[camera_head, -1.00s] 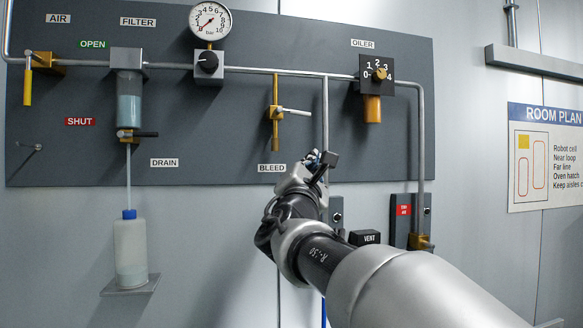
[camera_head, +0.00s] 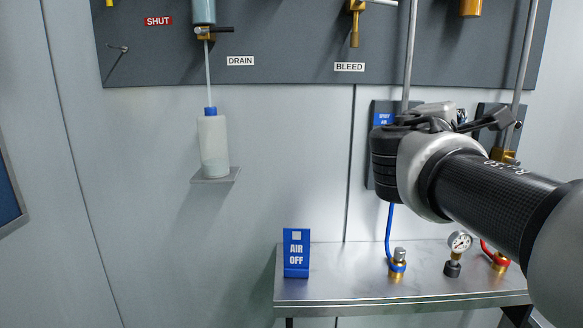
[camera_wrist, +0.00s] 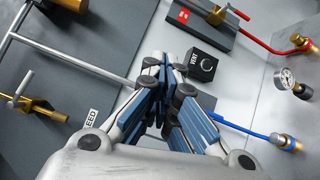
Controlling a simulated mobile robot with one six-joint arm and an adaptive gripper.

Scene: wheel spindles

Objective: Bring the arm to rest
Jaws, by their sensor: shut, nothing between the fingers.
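My arm reaches in from the right in the head view, with its wrist in front of the wall below the grey panel. My gripper (camera_wrist: 172,105) shows in the wrist view, its blue-padded fingers together with nothing between them. It points toward the wall around the black VENT block (camera_wrist: 201,64) and appears apart from it. In the head view my wrist hides most of the fingers and that block.
The grey panel (camera_head: 290,60) carries pipes and the BLEED valve (camera_head: 354,22). A bottle (camera_head: 213,145) stands on a small shelf at left. A steel shelf (camera_head: 340,288) below holds a blue AIR OFF sign (camera_head: 296,253), fittings and a gauge (camera_head: 459,243).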

